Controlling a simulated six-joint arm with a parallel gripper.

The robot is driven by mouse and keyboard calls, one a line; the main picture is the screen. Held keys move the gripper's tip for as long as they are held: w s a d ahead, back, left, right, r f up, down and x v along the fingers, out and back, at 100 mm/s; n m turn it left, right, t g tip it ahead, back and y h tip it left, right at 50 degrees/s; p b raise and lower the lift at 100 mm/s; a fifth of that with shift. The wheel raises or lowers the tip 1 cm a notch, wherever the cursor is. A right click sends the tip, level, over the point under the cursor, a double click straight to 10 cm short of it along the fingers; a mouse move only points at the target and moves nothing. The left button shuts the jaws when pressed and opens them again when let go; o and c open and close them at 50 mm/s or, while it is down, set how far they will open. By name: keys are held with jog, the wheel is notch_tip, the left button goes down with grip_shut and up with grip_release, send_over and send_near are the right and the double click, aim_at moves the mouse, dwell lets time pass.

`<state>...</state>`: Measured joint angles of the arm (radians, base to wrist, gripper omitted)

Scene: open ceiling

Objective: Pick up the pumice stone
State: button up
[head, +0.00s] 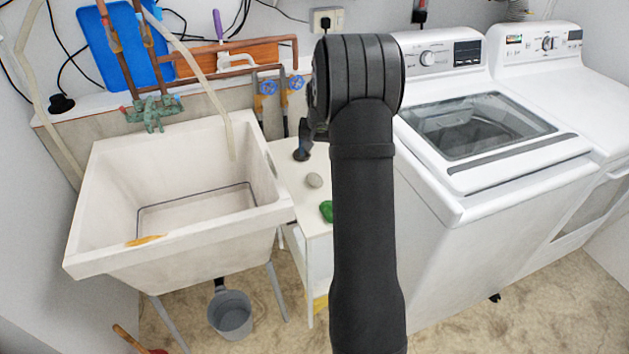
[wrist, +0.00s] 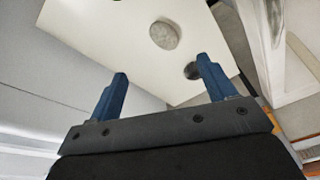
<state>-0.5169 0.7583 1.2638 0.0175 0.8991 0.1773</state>
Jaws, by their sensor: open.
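The pumice stone (head: 314,180) is a small grey rounded stone lying on the narrow white table (head: 318,223) between the sink and the washer. In the wrist view the stone (wrist: 164,35) shows above and between my fingertips, apart from them. My gripper (wrist: 163,75) is open and empty, with two blue fingers. In the head view my dark arm crosses in front of the table's right part and hides much of the gripper.
A green object (head: 326,211) lies on the table nearer the front. A dark round item (wrist: 192,71) is near the right finger. The white sink (head: 110,200) stands left, the washer (head: 450,190) right. A grey bucket (head: 231,316) is on the floor.

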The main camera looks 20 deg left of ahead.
jog(key=w+a+n, duration=0.1)
jog(key=a+n, duration=0.1)
jog(key=n, duration=0.1)
send_over(315, 177)
jog(key=s, duration=0.2)
jog(key=x, duration=0.3)
jog(key=s+d+x, duration=0.1)
jog(key=x, duration=0.7)
jog(key=shift+s+d+f, duration=0.1)
jog(key=shift+s+f, duration=0.2)
jog(key=shift+f, duration=0.2)
jog(key=shift+d+x, duration=0.15)
jog(key=shift+x, duration=1.2)
jog(key=shift+d+x, duration=0.2)
jog(key=shift+x, duration=1.15)
jog(key=shift+w, duration=0.15)
jog(key=c, duration=1.1)
